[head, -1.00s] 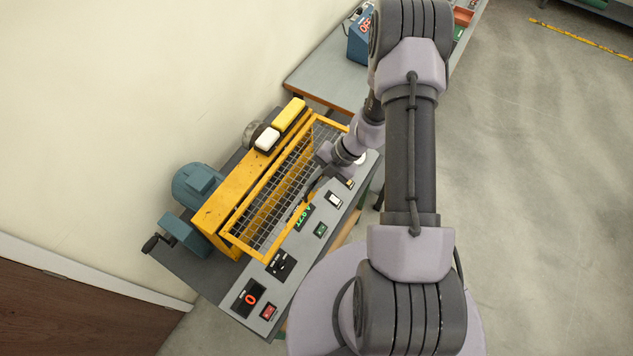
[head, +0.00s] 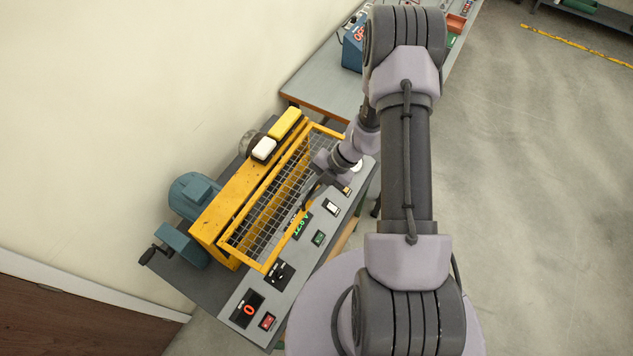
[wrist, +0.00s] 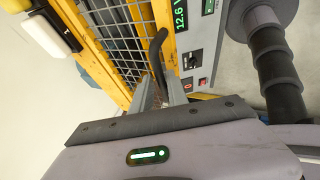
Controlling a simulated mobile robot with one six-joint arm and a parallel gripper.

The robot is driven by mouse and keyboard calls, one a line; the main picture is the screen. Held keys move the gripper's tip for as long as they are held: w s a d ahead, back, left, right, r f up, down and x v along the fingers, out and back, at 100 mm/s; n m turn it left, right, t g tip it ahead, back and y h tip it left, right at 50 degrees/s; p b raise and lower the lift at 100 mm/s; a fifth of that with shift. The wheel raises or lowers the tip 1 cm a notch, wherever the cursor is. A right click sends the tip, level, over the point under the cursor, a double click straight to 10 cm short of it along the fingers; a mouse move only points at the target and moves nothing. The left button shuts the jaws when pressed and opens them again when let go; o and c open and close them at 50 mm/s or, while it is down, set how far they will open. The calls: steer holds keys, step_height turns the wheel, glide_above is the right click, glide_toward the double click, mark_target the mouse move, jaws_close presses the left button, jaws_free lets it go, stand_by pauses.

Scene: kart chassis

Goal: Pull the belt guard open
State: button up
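The belt guard is a yellow frame with grey wire mesh (head: 256,226), standing out from the yellow machine housing toward the control panel. It also shows in the wrist view (wrist: 126,42) at upper left. A black curved handle (wrist: 155,52) sits on the guard's outer edge. My gripper (wrist: 160,88) has its two grey fingers on either side of the handle's near end, and appears shut on it. In the head view my gripper (head: 312,188) is at the guard's outer side; its fingertips are small and partly hidden by my wrist.
The control panel (head: 228,303) with displays and switches lies along the guard's outer side. A blue motor (head: 192,192) and a hand crank (head: 152,252) are at the machine's left end. A grey bench (head: 318,88) stands behind. Open floor (head: 540,200) lies to the right.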

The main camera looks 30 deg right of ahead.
steer(key=v, duration=1.7)
steer(key=shift+d, duration=0.15)
steer(key=s+a+f+n+t+h+b, duration=0.1)
steer(key=s+a+f+n+h+b, duration=0.1)
steer(key=a+n+b, duration=0.7)
steer(key=s+a+f+n+h+b, duration=0.1)
steer(key=s+a+f+n+b, duration=0.2)
steer(key=n+b, duration=1.15)
steer(key=s+a+f+n+t+b, duration=0.1)
steer(key=s+a+f+n+b, duration=0.2)
steer(key=n+b, duration=0.4)
steer(key=s+a+f+n+t+h+b, duration=0.1)
steer(key=s+a+f+n+b, duration=0.3)
steer(key=n+b, duration=0.4)
steer(key=s+f+n+t, duration=0.1)
steer(key=s+n, duration=0.1)
steer(key=n, duration=0.1)
steer(key=shift+f, duration=0.2)
